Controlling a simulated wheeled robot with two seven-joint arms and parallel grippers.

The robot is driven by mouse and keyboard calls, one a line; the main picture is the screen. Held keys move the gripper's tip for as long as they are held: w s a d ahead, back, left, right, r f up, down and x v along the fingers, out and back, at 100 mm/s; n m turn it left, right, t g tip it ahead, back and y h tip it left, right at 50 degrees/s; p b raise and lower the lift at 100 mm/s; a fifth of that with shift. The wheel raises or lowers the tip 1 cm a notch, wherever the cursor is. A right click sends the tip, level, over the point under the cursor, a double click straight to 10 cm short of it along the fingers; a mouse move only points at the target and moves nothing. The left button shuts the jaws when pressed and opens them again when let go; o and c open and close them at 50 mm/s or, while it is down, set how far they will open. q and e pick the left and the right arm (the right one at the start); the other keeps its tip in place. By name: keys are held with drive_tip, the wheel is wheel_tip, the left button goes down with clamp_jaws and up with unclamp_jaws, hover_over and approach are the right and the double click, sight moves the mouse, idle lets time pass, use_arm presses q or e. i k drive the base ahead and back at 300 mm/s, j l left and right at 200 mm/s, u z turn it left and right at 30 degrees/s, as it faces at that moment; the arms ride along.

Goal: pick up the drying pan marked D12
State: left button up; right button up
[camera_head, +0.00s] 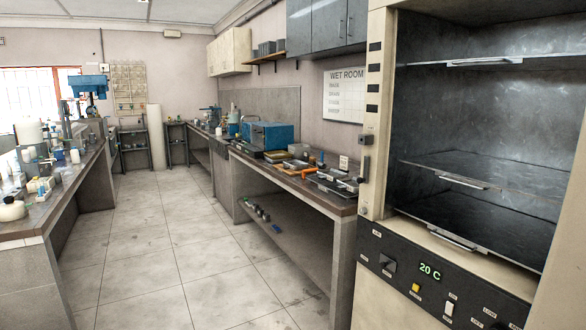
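Several shallow metal pans lie on the right-hand bench. One group of pans (335,181) is at the near end beside the oven, and others sit farther back next to an orange-handled item (296,171). The pans are small in view and overlap, so I cannot read any marking or tell which is D12. Neither of my grippers is in view.
The right bench (262,160) also carries a blue machine (268,135). A cluttered bench (40,215) runs along the left. The tiled floor (160,250) between is clear.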

sight(294, 164)
drive_tip(key=i+j+u, duration=0.1)
drive_tip(key=i+j, duration=0.4)
drive_tip(key=j, duration=0.15)
drive_tip(key=i+j, duration=0.5)
drive_tip(key=j, duration=0.15)
drive_tip(key=i+l+u, duration=0.1)
drive_tip(key=i+u, duration=0.35)
drive_tip(key=i, duration=1.95)
drive_tip(key=i+z, duration=0.35)
drive_tip(key=i, duration=0.15)
drive_tip(key=i+j+z, duration=0.1)
drive_tip(key=i+z, duration=0.25)
drive_tip(key=i+j+z, duration=0.35)
drive_tip(key=i, duration=0.2)
drive_tip(key=i+l, duration=0.05)
